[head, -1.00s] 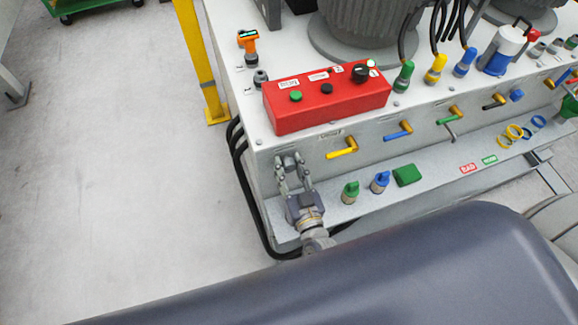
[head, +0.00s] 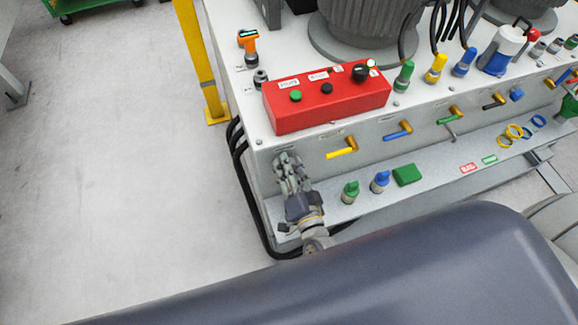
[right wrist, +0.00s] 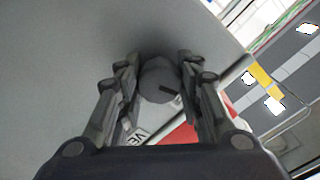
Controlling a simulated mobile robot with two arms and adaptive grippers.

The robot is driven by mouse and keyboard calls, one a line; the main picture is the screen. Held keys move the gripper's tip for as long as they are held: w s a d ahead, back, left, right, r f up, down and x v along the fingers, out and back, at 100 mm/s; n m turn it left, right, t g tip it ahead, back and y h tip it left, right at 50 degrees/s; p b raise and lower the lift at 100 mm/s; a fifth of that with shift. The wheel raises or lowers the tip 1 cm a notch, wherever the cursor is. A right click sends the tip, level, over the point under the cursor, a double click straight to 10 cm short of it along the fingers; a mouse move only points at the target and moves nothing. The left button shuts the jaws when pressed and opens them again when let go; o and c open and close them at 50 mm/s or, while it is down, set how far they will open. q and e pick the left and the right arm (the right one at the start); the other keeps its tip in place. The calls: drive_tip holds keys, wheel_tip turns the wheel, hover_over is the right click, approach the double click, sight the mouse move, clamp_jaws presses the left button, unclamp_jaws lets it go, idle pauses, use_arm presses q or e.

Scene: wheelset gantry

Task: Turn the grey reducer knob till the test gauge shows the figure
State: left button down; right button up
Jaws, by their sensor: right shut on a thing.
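The grey reducer knob (right wrist: 159,84) is round with a dark mark on its face, on the grey front panel in the right wrist view. My right gripper (head: 288,164) is at the left end of the cabinet's front. Its fingers (right wrist: 158,68) are shut on the knob, one on each side. In the head view the fingers hide the knob. An orange gauge with a small lit display (head: 248,43), seemingly the test gauge, stands on the cabinet top at the back left. Its figure is too small to read. My left gripper is not in view.
A red control box (head: 325,105) sits on the cabinet top (head: 240,85) above the gripper. A yellow-handled lever (head: 342,153) is just right of it. Green (head: 350,192) and blue (head: 380,182) couplings stand on the ledge. Black hoses (head: 240,165) run down the left side.

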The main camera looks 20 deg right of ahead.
drive_tip(key=m, duration=0.3)
drive_tip(key=shift+m+b, duration=0.3)
drive_tip(key=shift+b, duration=0.05)
drive_tip(key=m+b, duration=0.1)
drive_tip(key=m, duration=0.3)
drive_tip(key=shift+m, duration=0.3)
drive_tip(key=o, duration=1.1)
drive_tip(key=shift+s, duration=0.1)
drive_tip(key=s, duration=1.2)
drive_tip(key=shift+d+r, duration=0.15)
drive_tip(key=shift+d, duration=0.05)
